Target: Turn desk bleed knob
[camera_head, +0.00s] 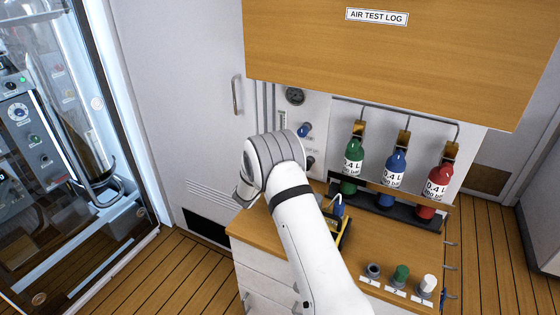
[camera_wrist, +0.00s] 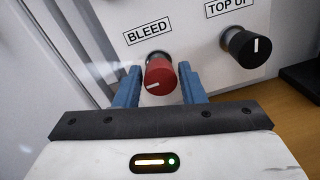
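The bleed knob (camera_wrist: 161,77) is red with a white pointer line, on the white panel under the BLEED label (camera_wrist: 148,33) in the wrist view. Its line points to the lower left. My gripper (camera_wrist: 160,75) has its two blue fingers on either side of the knob, left and right. They look open, with a narrow gap beside the knob; I cannot tell whether either finger touches it. In the head view my arm hides the red knob and the fingers.
A black TOP UP knob (camera_wrist: 244,47) sits right of the bleed knob. The panel also has a blue knob (camera_head: 305,129) and a gauge (camera_head: 295,96). Green (camera_head: 352,160), blue (camera_head: 394,172) and red (camera_head: 436,186) bottles stand right of my arm. A wooden cabinet (camera_head: 400,60) overhangs the desk.

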